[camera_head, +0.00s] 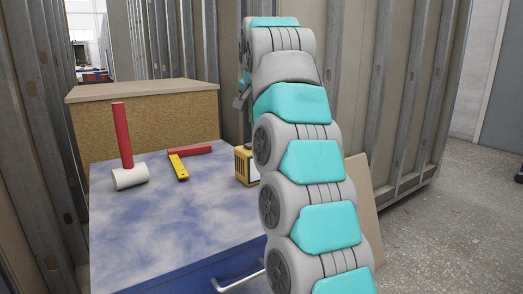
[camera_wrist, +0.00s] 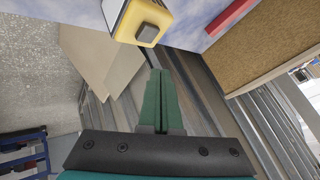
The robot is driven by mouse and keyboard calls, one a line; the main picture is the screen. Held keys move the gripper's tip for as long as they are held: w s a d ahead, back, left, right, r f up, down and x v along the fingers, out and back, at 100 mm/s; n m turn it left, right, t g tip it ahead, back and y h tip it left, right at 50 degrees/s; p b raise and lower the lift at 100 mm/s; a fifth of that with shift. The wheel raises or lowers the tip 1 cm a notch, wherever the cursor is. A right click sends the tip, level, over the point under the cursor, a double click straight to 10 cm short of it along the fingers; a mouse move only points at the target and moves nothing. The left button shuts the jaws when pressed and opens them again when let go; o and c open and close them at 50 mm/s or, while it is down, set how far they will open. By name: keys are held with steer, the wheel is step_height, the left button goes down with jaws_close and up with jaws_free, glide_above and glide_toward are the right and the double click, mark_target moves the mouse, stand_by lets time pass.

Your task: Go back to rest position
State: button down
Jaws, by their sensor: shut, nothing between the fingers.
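My gripper (camera_wrist: 160,100) shows in the wrist view with its two green fingers together, shut and empty. In the head view my arm rises on the right side of the blue-topped cabinet, and the gripper end is mostly hidden behind it. A yellow and black boxy tool (camera_head: 246,165) stands at the right edge of the cabinet top, partly hidden by my arm. It also shows in the wrist view (camera_wrist: 147,32), beyond the fingertips and apart from them.
On the blue cabinet top (camera_head: 175,235) are a red-handled white mallet (camera_head: 130,177), a yellow tool (camera_head: 179,168) and a red bar (camera_head: 190,150). A brown board box (camera_head: 150,130) stands behind. Metal studs flank both sides. Open floor (camera_head: 440,230) lies at right.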

steer(key=s+d+f+n+g, duration=0.2)
steer(key=s+d+f, duration=0.4)
steer(key=s+f, duration=0.5)
steer(key=s+d+f+n+g+h, duration=0.1)
steer(key=s+d+f+g, duration=0.3)
steer(key=s+f, duration=0.8)
steer(key=s+d+f+n+g, duration=0.3)
steer(key=s+d+f, duration=0.5)
steer(key=s, duration=1.9)
step_height(320, 180, down, 3)
steer(key=shift+s+d+f+g, duration=0.2)
steer(key=shift+s+d+g, duration=0.05)
steer(key=shift+g, duration=0.15)
